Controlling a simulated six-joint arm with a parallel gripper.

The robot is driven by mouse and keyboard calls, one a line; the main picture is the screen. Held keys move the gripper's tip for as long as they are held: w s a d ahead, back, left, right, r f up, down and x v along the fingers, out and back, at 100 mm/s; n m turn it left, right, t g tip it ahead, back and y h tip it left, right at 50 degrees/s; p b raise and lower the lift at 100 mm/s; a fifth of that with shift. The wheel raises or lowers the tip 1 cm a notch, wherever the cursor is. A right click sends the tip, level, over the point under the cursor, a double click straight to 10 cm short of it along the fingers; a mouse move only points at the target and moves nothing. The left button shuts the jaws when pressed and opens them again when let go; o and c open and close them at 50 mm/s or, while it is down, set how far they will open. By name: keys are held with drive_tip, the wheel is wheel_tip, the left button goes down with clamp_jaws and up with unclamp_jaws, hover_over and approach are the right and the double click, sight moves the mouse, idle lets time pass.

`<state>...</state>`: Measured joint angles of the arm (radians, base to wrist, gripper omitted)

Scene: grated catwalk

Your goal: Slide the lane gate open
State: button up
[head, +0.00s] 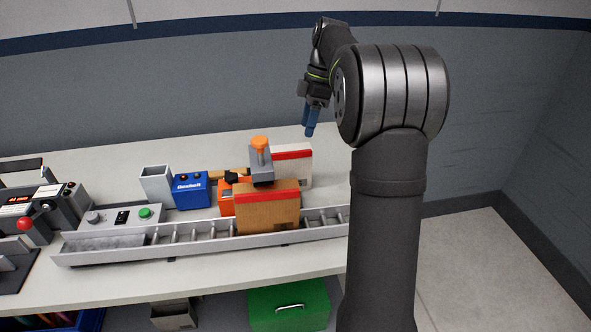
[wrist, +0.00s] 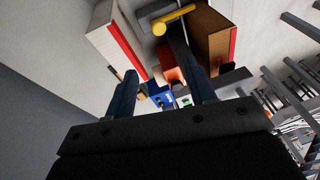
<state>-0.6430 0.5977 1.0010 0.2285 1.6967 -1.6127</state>
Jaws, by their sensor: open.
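The lane gate (head: 261,165) appears to be the grey upright piece with an orange knob (head: 260,142) on top, standing between a brown box (head: 266,208) and a white box (head: 305,168). In the wrist view a yellow-orange handle (wrist: 172,19) shows near the top, between the two boxes. My gripper (head: 310,131) is above the bench, up and to the right of the knob, apart from it. In the wrist view my gripper (wrist: 162,72) has its two blue fingers spread with nothing held. The gate's lower part is hidden behind the brown box.
A roller conveyor (head: 185,240) runs along the bench front with the brown box on it. A control box with a green button (head: 145,213), a blue box (head: 190,190) and an orange device (head: 226,198) stand left of the gate. The bench (head: 110,292) is bare along its front.

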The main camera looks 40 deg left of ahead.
drive_tip(key=s+a+m+t+h, duration=0.1)
drive_tip(key=s+a+m+t, duration=0.3)
drive_tip(key=m, duration=0.8)
drive_tip(key=shift+g, duration=0.5)
drive_tip(key=f, duration=0.5)
drive_tip(key=d+f, duration=0.1)
drive_tip(key=f, duration=0.5)
drive_tip(key=d+f, duration=0.1)
drive_tip(key=f, duration=0.4)
drive_tip(key=shift+s+d+f, duration=0.1)
drive_tip(key=shift+s+f, duration=0.15)
drive_tip(key=shift+s, duration=0.1)
drive_tip(key=shift+c, duration=0.2)
